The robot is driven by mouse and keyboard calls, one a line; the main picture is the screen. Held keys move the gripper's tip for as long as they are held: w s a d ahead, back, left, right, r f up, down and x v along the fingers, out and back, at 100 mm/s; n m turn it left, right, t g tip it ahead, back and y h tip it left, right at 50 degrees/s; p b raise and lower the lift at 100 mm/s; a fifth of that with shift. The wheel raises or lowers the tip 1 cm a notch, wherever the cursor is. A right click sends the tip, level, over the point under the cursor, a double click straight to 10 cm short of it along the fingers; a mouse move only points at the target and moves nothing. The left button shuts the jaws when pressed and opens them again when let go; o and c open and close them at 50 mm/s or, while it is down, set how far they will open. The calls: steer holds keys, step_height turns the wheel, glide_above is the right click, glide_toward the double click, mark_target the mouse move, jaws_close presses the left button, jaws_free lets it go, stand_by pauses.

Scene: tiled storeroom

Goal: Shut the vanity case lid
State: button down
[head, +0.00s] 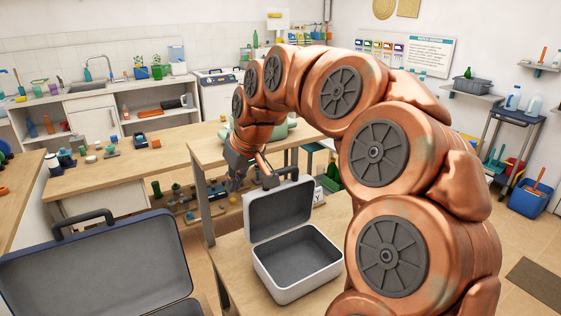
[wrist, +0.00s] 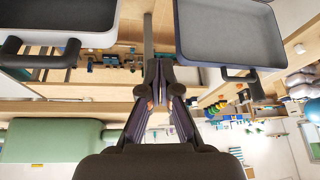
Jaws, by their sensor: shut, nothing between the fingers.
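The white vanity case (head: 295,292) stands on a wooden table, with a grey inside. Its lid (head: 279,209) stands open, tilted up at the back, with a dark handle (head: 267,181) on its upper edge. My gripper (head: 236,184) is beside and beyond the lid's upper left edge, pointing down, apparently apart from it. In the wrist view my gripper (wrist: 158,64) is shut and empty, its fingertips between two lids. The pale lid with its dark handle (wrist: 40,52) is at upper left; part of it is out of the frame.
A navy case (head: 100,262) stands open at the front left, its lid (wrist: 228,35) also in the wrist view. A green object (wrist: 50,143) lies on the table behind my gripper. My arm hides much of the right side. Small objects fill a low shelf (head: 205,205).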

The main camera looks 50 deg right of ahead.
steer(key=s+d+r+m+t+h, duration=0.1)
steer(key=d+r, duration=0.1)
steer(key=d, duration=0.7)
steer(key=s+d+r+m+t+h, duration=0.1)
steer(key=d+m, duration=0.1)
steer(key=d, duration=0.8)
steer(key=shift+n, duration=0.3)
steer(key=p+x, duration=0.1)
steer(key=x, duration=0.2)
steer(key=p+x, duration=0.1)
steer(key=x, duration=0.2)
steer(key=p+x, duration=0.1)
steer(key=x, duration=0.2)
steer(key=shift+w+a+f, duration=0.1)
steer(key=shift+w+a, duration=0.15)
steer(key=shift+w, duration=0.1)
steer(key=shift+s+f, duration=0.1)
